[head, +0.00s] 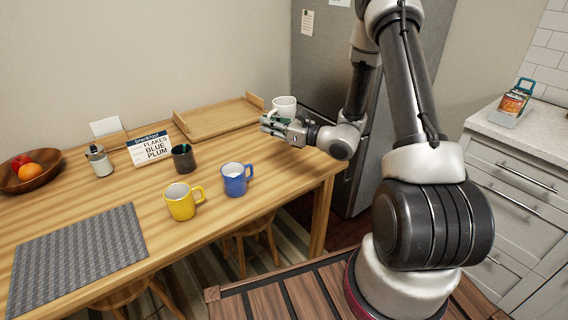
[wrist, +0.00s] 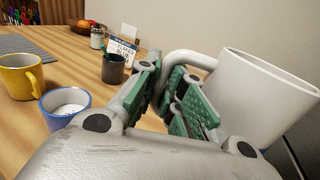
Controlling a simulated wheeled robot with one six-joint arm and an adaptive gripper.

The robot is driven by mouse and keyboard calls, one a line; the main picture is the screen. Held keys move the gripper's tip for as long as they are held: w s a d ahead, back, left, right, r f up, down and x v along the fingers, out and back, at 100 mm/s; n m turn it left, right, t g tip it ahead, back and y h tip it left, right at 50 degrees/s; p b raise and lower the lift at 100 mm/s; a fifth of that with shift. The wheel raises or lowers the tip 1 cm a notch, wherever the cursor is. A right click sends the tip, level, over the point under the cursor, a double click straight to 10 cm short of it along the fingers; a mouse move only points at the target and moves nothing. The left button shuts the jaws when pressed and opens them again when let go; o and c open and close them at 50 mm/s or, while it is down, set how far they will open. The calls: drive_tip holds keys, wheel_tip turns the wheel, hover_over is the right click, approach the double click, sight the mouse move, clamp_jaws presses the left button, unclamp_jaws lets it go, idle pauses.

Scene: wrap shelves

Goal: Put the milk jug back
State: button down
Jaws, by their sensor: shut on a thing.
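The white milk jug (head: 285,104) shows at the back right of the wooden table, in front of the grey fridge. My gripper (head: 274,124) is shut on it. In the wrist view the jug (wrist: 262,95) is large at the right, and its handle (wrist: 188,57) runs to the green finger pads of my gripper (wrist: 176,100). The jug looks roughly upright in the head view. Its base is hidden behind my gripper, and I cannot tell whether it touches the table.
A wooden tray (head: 218,119) lies empty behind. A blue mug (head: 235,180), yellow mug (head: 180,202), dark cup (head: 183,158), menu sign (head: 151,148), glass jar (head: 99,161) and fruit bowl (head: 33,178) stand on the table (head: 255,205). A grey mat (head: 78,250) lies front left.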

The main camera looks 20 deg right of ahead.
drive_tip(key=shift+n+g+y, duration=0.7)
drive_tip(key=shift+n+g, duration=0.1)
drive_tip(key=shift+s+a+f, duration=0.15)
drive_tip(key=shift+f, duration=1.85)
drive_tip(key=shift+s+a+f, duration=0.15)
drive_tip(key=shift+a+f, duration=0.05)
drive_tip(key=shift+f, duration=1.85)
drive_tip(key=shift+s+a+f, duration=0.15)
drive_tip(key=shift+f, duration=1.85)
drive_tip(key=shift+f, duration=0.1)
drive_tip(key=c, duration=1.5)
unclamp_jaws()
drive_tip(key=shift+c, duration=0.2)
